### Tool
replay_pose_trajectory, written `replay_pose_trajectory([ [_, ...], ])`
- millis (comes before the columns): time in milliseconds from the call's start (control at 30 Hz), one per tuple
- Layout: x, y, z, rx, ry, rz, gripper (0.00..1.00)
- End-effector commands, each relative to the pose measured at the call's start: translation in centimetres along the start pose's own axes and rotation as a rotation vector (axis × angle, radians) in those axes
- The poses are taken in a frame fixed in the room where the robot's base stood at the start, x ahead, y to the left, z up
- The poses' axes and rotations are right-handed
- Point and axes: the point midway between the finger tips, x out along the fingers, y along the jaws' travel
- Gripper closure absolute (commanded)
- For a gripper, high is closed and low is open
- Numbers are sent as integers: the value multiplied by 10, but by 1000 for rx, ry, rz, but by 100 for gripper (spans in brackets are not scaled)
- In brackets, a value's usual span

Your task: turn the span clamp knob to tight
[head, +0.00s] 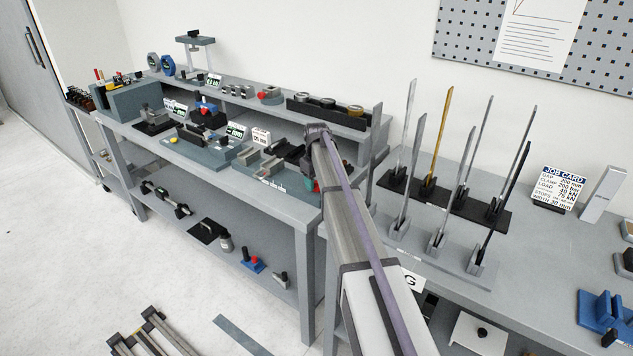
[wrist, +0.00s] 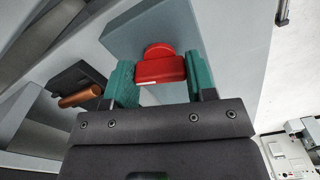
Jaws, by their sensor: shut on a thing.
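In the wrist view a red knob (wrist: 160,70) with a rounded back and a flat bar front sits on a blue-grey block (wrist: 150,28). I take it to be the span clamp knob. My gripper (wrist: 161,82) has its two green fingers closed on the knob's bar, one on each side. I see no mark that tells how far the knob is turned.
In the wrist view a dark block with an orange-brown cylinder (wrist: 80,96) lies left of the fingers. In the head view grey blocks (head: 262,165) stand left of my gripper. Tall upright strips (head: 435,130) and a job card (head: 560,187) stand on the right bench.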

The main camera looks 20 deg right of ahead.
Motion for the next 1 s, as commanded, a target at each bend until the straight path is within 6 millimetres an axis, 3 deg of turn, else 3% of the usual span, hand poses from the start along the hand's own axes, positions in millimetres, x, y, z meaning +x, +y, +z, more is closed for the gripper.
replay_pose_trajectory([
  [1000, 0, 0, 0, 957, 0, 0, 73],
])
